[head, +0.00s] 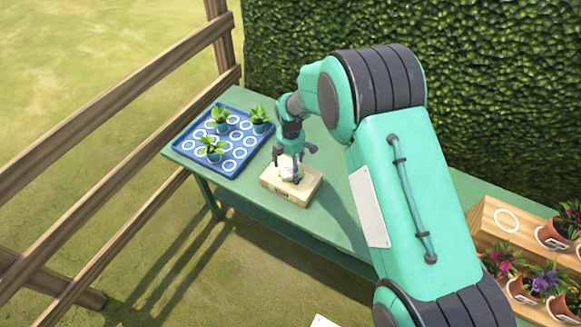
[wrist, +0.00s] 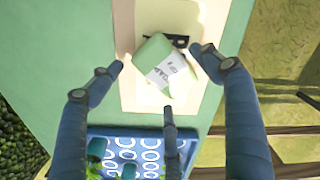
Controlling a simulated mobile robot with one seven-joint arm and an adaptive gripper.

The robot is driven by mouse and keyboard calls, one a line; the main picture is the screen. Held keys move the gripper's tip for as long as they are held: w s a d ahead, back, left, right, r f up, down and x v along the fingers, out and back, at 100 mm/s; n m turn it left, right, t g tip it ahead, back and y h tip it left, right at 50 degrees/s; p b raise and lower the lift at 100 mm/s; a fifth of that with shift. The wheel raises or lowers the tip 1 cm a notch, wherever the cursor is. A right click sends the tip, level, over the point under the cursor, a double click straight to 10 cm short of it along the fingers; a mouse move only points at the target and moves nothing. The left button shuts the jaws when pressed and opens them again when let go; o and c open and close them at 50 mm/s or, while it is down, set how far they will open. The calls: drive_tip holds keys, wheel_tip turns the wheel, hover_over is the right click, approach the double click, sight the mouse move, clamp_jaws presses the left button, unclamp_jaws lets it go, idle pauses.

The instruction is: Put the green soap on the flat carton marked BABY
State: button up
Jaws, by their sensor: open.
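The flat carton (head: 307,189) is beige and lies on the green table below my gripper. It also shows in the wrist view (wrist: 129,92), with part of a dark printed letter in sight. The green soap (wrist: 153,52), pale green with a white label, is over the carton and seems to lie on it, turned askew. In the head view the soap (head: 287,174) is small and partly hidden by the fingers. My gripper (wrist: 162,76) is open, its fingers spread around the soap with gaps visible at the sides. It also shows in the head view (head: 293,160).
A blue tray (head: 184,145) with white rings and several potted green plants stands at the table's far left end. A wooden stepped stand (head: 482,222) with potted flowers is at the right. A wooden fence and a hedge border the table (head: 330,212).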

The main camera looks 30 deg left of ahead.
sight(291, 168)
wheel_tip(291, 168, up, 11)
drive_tip(key=p, duration=0.1)
drive_tip(key=shift+r+p, duration=0.15)
drive_tip(key=shift+p, duration=0.15)
idle(0.9)
drive_tip(key=s+d+r+m+t+y, duration=0.15)
drive_tip(key=d+r+m, duration=1.05)
drive_tip(key=d+r, duration=1.8)
drive_tip(key=s+d+r+m+t, duration=0.1)
drive_tip(key=s+d+r+m, duration=0.15)
drive_tip(key=s+d, duration=0.4)
drive_tip(key=s+d+r+m+t, duration=0.1)
drive_tip(key=s+d+r+m, duration=0.2)
drive_tip(key=d, duration=0.6)
drive_tip(key=s+d+m+t, duration=0.1)
drive_tip(key=s+d+m, duration=0.3)
drive_tip(key=s, duration=0.4)
drive_tip(key=s+d+f+m+t+h, duration=0.1)
drive_tip(key=s+d+m, duration=0.4)
drive_tip(key=s+d, duration=0.2)
drive_tip(key=shift+s+f, duration=0.2)
drive_tip(key=shift+s, duration=0.3)
drive_tip(key=shift+m+h, duration=0.25)
